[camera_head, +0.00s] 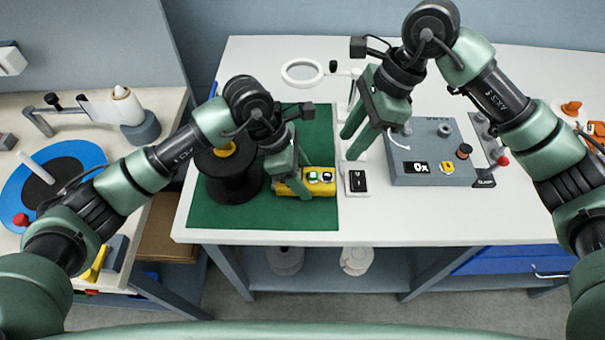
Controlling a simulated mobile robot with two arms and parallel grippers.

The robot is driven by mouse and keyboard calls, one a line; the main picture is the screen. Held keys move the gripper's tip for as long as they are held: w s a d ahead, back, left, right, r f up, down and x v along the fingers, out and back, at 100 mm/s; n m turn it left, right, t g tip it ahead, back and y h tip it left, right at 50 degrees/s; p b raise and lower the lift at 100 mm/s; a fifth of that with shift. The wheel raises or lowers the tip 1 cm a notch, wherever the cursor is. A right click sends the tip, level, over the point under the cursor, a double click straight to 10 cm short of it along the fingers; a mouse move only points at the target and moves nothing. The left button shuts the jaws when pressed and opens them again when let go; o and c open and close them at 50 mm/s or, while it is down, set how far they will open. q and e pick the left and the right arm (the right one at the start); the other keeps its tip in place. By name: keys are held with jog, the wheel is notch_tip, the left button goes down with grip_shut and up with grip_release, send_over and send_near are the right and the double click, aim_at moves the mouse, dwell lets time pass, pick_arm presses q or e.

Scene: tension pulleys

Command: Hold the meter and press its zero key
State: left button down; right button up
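The yellow meter (325,188) lies at the right part of the green mat (300,229), with a small pale display and dark and white keys on its top. My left gripper (301,182) comes down over the meter's left part. One finger lies against its near side; the far finger is largely hidden, and the gripper looks closed across the body. My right gripper (348,148) is open and empty, its two fingers apart. It hangs above the table, behind and right of the meter. The lettering on the keys is too small to read.
A black spool (231,190) stands left of the meter, close to my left arm. A small white device with a black face (356,182) lies just right of the mat. A grey control box (425,165) with knobs stands farther right. A ring magnifier (301,72) is at the back.

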grip_shut()
dwell(1.6)
